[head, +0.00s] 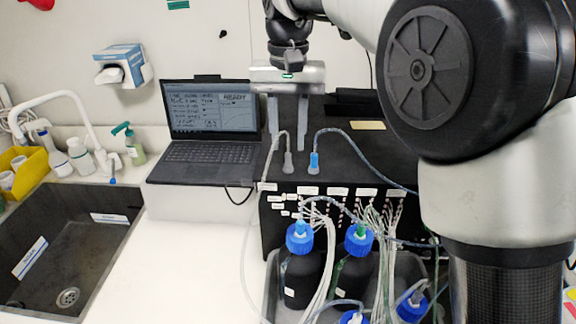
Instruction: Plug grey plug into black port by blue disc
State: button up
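The grey plug (288,163) stands at the front of the black box's (350,168) top, with a grey cable looping from it. A blue plug (314,161) with its own cable stands just to its right. My gripper (287,143) hangs over the box with its two fingers pointing down and apart, nothing visible between them. In the picture its fingertips are just above the grey plug; the true gap is hard to judge. I cannot make out the black port or a blue disc; the box's front has small labels and many thin tubes.
Blue-capped dark bottles (300,265) stand in a grey tray (272,290) before the box. An open laptop (210,125) is left of the box. A dark sink (70,250) lies at far left. White counter (195,265) between sink and tray is clear. My arm covers the right side.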

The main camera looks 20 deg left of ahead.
aim_at(288, 154)
jog(key=shift+f+b, duration=0.55)
jog(key=shift+f, duration=1.4)
jog(key=shift+p, duration=0.55)
grip_shut()
jog(key=shift+r, duration=0.1)
jog(key=shift+r+p, duration=1.65)
jog(key=shift+r, duration=1.3)
